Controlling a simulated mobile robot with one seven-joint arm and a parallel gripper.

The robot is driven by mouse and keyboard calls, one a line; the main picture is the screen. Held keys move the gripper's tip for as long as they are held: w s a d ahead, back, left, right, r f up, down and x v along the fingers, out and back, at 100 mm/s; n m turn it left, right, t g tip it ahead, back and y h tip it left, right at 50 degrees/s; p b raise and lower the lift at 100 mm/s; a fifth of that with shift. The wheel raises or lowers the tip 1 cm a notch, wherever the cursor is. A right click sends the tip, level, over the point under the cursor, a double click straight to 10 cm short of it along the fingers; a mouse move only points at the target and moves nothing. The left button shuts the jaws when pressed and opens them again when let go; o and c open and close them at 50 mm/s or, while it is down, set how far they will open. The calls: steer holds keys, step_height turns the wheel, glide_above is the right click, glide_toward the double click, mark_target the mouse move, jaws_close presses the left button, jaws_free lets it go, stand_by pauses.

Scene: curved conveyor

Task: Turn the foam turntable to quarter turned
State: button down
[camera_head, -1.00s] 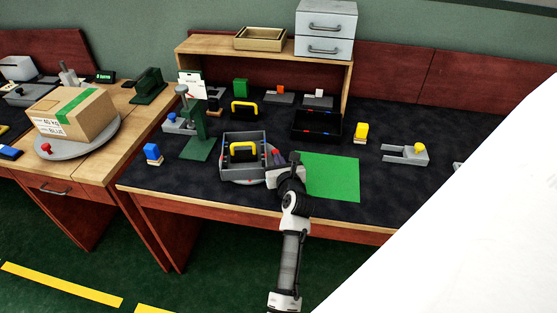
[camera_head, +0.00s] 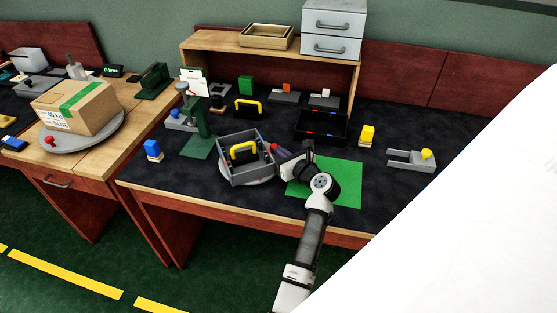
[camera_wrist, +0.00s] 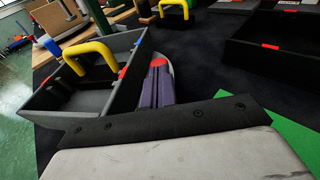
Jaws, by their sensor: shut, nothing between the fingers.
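A grey turntable (camera_head: 262,181) carries a grey open tray (camera_head: 251,178) with a divider and a yellow handle-shaped piece (camera_head: 242,151) in it. The tray sits angled to the table's front edge. My gripper (camera_head: 277,149) is shut and empty, low at the tray's right side. In the wrist view its purple fingers (camera_wrist: 158,66) are together beside the tray wall (camera_wrist: 137,62), over the turntable's rim (camera_wrist: 171,72). A red mark (camera_wrist: 122,72) shows on the tray wall. I cannot tell whether the fingers touch the wall.
A green mat (camera_head: 346,190) lies under my arm, right of the turntable. A green press-like stand (camera_head: 200,130) is to the left and a black tray (camera_head: 320,128) behind. Another turntable (camera_head: 75,143) with a cardboard box (camera_head: 75,108) is on the left table.

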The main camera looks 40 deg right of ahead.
steer(key=shift+w+d+n+y+b, duration=0.3)
steer(key=shift+w+n+y, duration=0.15)
steer(key=shift+n+y, duration=0.35)
steer(key=shift+w+d+n+y+b, duration=0.25)
steer(key=shift+w+n+y, duration=0.25)
steer(key=shift+y, duration=0.5)
steer(key=shift+w+d+n+g+y+b, duration=0.25)
steer(key=shift+w+n+y+b, duration=0.35)
steer(key=shift+y, duration=0.35)
steer(key=shift+w+d+n+g+y+b, duration=0.3)
steer(key=shift+w+n+y, duration=0.25)
steer(key=shift+n+y, duration=0.35)
steer(key=shift+w+f+y+b, duration=0.15)
steer(key=shift+w+y+b, duration=0.3)
steer(key=shift+b, duration=0.1)
steer(key=shift+w+b, duration=0.5)
steer(key=shift+b, duration=0.25)
steer(key=shift+w+n+g+y+b, duration=0.4)
steer(key=shift+n+g+y+b, duration=0.15)
steer(key=shift+n+y+b, duration=0.2)
steer(key=shift+w, duration=0.15)
steer(key=shift+d+r, duration=0.1)
steer(key=shift+r, duration=0.15)
